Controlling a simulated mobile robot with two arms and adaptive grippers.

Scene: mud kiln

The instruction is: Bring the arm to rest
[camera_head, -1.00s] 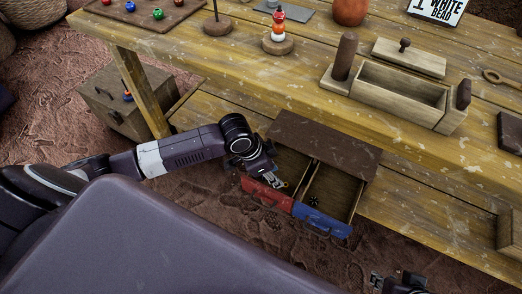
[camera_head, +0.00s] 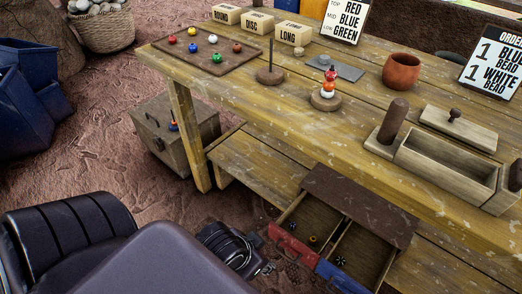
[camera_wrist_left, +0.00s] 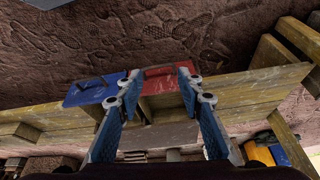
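My left gripper (camera_head: 268,268) is low in the head view, just left of the red drawer front and apart from it. In the left wrist view its two fingers (camera_wrist_left: 158,84) are spread with nothing between them. The open drawer unit has a red front (camera_head: 287,246) and a blue front (camera_head: 338,279); both fronts also show in the left wrist view, red (camera_wrist_left: 166,72) and blue (camera_wrist_left: 95,90). A yellow-orange bead (camera_head: 312,239) and a dark bead (camera_head: 291,226) lie in the red-fronted drawer. A dark bead (camera_head: 341,261) lies in the blue-fronted one. My right gripper is not in view.
The wooden workbench (camera_head: 300,125) stands above the drawers, holding a bead board (camera_head: 208,65), a spindle stand (camera_head: 270,75), a stacked-bead stand (camera_head: 327,102), a clay pot (camera_head: 401,72) and an open wooden box (camera_head: 445,170). A chest (camera_head: 175,135) stands left.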

